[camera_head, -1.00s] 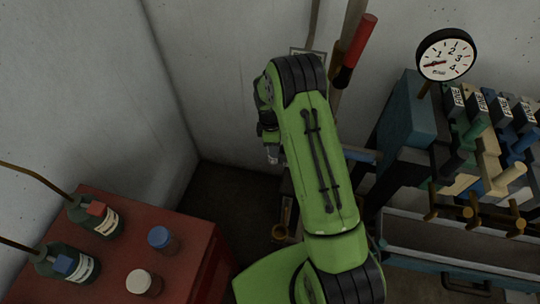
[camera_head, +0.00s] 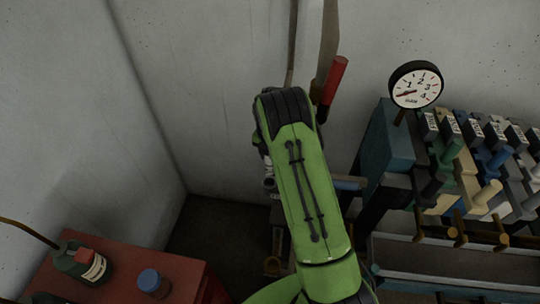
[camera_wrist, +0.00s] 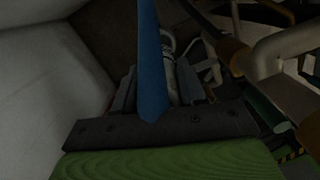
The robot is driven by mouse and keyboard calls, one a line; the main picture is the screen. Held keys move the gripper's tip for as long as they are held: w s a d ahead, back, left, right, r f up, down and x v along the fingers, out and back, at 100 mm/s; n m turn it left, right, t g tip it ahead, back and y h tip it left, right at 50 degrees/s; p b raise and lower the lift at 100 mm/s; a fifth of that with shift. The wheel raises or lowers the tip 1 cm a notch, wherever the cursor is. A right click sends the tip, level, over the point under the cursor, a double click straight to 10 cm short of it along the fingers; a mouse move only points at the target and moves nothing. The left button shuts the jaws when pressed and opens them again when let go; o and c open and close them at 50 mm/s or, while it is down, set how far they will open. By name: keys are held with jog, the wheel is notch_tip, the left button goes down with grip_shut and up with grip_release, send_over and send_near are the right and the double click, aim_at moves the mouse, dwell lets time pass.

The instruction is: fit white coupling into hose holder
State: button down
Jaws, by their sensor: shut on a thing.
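My gripper (camera_wrist: 158,76) shows in the wrist view with its dark jaws shut around a pale grey-white cylindrical piece, which looks like the white coupling (camera_wrist: 172,84). A blue strip (camera_wrist: 151,65), perhaps a hose, runs in front of it and hides part of the jaws. In the head view my green arm hides most of the gripper. A small pale cylinder (camera_head: 268,172) shows at the arm's left edge, perhaps the coupling or part of the wrist. I cannot make out the hose holder with certainty in either view.
A valve bank with coloured levers (camera_head: 484,190) and a pressure gauge (camera_head: 415,85) stands on the right. A red-handled lever (camera_head: 334,80) is by the back wall. A red cabinet (camera_head: 118,270) with a bottle (camera_head: 80,264) and a blue-capped jar (camera_head: 153,283) is lower left.

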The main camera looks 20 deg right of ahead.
aim_at(270, 165)
jog(key=shift+f+b, duration=2)
jog(key=shift+f, duration=0.9)
jog(key=shift+f+b, duration=2.45)
jog(key=shift+f, duration=0.35)
jog(key=c, duration=0.6)
grip_release()
jog(key=shift+o, duration=0.2)
jog(key=r, duration=0.5)
jog(key=a+r+p, duration=0.1)
jog(key=r, duration=0.4)
jog(key=s+r+p, duration=0.1)
jog(key=r, duration=0.5)
jog(key=shift+s+a, duration=0.1)
jog(key=shift+a, duration=0.05)
jog(key=shift+f, duration=0.1)
jog(key=shift+f, duration=0.1)
